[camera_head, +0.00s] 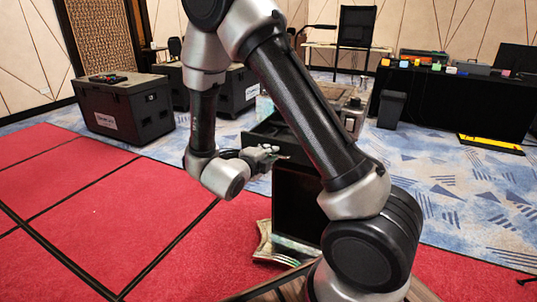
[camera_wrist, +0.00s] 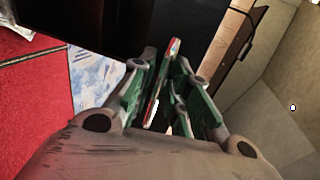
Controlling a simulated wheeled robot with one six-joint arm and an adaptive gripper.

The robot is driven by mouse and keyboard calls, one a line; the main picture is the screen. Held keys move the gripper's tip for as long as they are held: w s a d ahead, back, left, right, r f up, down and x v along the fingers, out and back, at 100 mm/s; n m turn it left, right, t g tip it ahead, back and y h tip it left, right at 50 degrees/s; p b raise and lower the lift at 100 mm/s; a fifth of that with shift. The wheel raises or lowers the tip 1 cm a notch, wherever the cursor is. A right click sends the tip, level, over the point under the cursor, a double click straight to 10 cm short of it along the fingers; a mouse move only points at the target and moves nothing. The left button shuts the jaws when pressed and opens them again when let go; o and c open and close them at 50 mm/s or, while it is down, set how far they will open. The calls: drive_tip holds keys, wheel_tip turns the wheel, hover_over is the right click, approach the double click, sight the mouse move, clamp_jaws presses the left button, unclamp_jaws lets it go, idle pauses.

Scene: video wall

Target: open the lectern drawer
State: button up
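My gripper (camera_head: 272,155) is near the middle of the head view, beside a dark box-like part (camera_head: 262,132) that looks like a pulled-out drawer; I cannot tell for sure. Below it stands a dark panel (camera_head: 297,205), seemingly the lectern body, partly hidden by my arm. In the wrist view my gripper's green fingers (camera_wrist: 165,58) are close together. A thin red and multicoloured strip (camera_wrist: 172,52) shows between them. I cannot tell whether it is a handle, an edge or part of a finger. A black surface (camera_wrist: 95,25) fills the upper left there.
Dark cases (camera_head: 123,105) stand at the back left. A black-draped table (camera_head: 450,98) with small objects and a bin (camera_head: 391,108) are at the right. A chair (camera_head: 356,27) stands behind. Open red carpet (camera_head: 95,205) lies left.

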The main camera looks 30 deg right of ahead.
drive_tip(key=shift+o, duration=0.3)
drive_tip(key=v, duration=1.2)
drive_tip(key=shift+f, duration=0.1)
